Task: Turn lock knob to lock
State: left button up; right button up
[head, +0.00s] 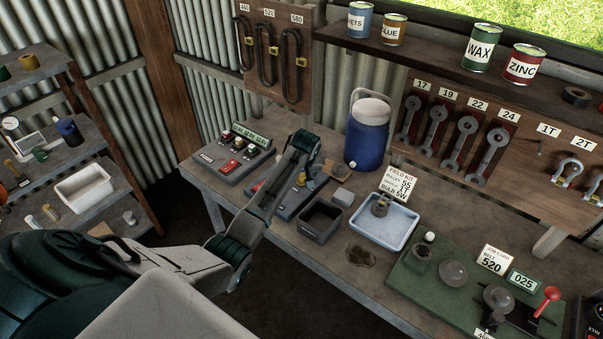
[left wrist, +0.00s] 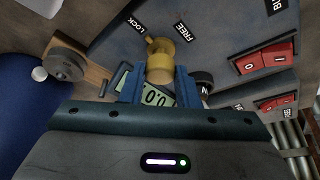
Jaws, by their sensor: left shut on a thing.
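A yellow lock knob (left wrist: 160,65) stands on a dark grey device panel, with a small yellow lobe showing at its far end. The label LOCK (left wrist: 137,23) is to its upper left and the label FREE (left wrist: 183,32) to its upper right. My left gripper (left wrist: 157,84) has its blue fingers on either side of the knob and is shut on it. In the head view my left gripper (head: 303,172) reaches down to the device (head: 288,205) on the bench, and the arm hides part of the device. My right gripper is not in view.
Red rocker switches (left wrist: 266,60) and a dark round knob (left wrist: 202,82) are close by on the right in the left wrist view. A black open bin (head: 320,220), a blue jug (head: 367,135) and a switch box (head: 233,155) stand near the device.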

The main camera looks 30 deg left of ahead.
pick_arm(q)
jog(key=shift+w+r, duration=0.1)
dwell(0.4)
jog(key=o, duration=1)
jog(key=shift+c, duration=0.2)
jog(key=b+v, duration=0.3)
jog(key=v, duration=0.7)
jog(key=shift+d+r+b, duration=0.15)
jog(key=shift+r+b, duration=0.15)
jog(key=shift+b, duration=0.1)
